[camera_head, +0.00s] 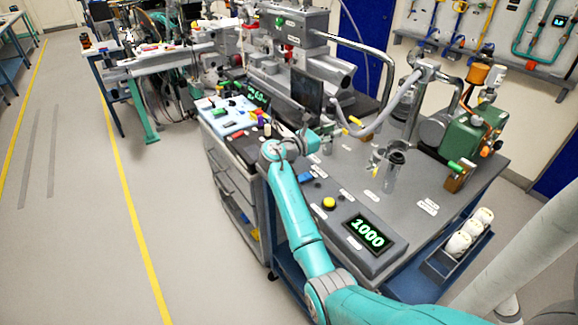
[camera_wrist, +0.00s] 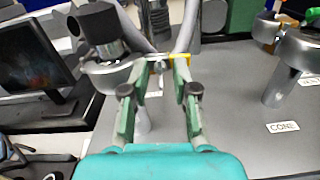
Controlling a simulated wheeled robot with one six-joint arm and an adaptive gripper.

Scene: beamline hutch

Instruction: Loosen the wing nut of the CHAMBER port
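My gripper (camera_wrist: 164,66) shows in the wrist view with its two green fingers apart and their tips leaning inward. A small bar with yellow on it (camera_wrist: 180,56), which looks like the wing nut, lies at the fingertips. I cannot tell whether the fingers touch or squeeze it. It sits beside a grey metal flange (camera_wrist: 106,75) under a dark cylinder (camera_wrist: 98,28), probably the port fitting. In the head view my gripper (camera_head: 306,134) is over the bench beside the monitor, small and partly lost among the equipment. No CHAMBER label is readable.
A dark monitor (camera_wrist: 28,58) stands close on the left in the wrist view. A "CONE" label (camera_wrist: 283,127) marks the bench near another metal fitting (camera_wrist: 282,85). In the head view a grey hose (camera_head: 385,115), a green pump (camera_head: 470,135) and a display reading 1000 (camera_head: 366,234) stand right.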

